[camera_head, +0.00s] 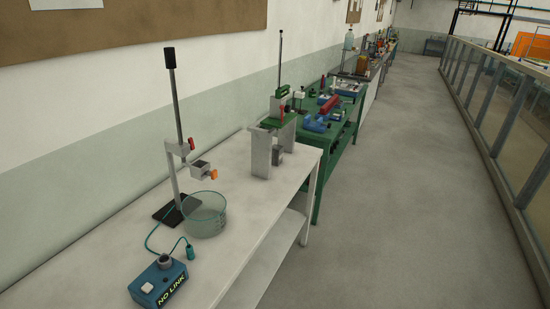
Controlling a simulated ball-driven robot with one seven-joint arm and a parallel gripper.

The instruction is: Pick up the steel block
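No thing in view is plainly a steel block. A small grey blocky shape (278,155) sits low between the legs of a grey and green bench frame (260,152) on the white table; it is too small to tell what it is. Another small grey block-like piece (200,168) is on the arm of the clamp stand (176,130), above the glass dish, and may be part of the clamp. My gripper is not in view.
The white table (130,255) runs along the left wall, with a glass dish (205,215) and a blue "NO LINK" box (158,282). A green bench (335,140) with tools follows. The floor (400,200) is clear up to the railing (490,120) at right.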

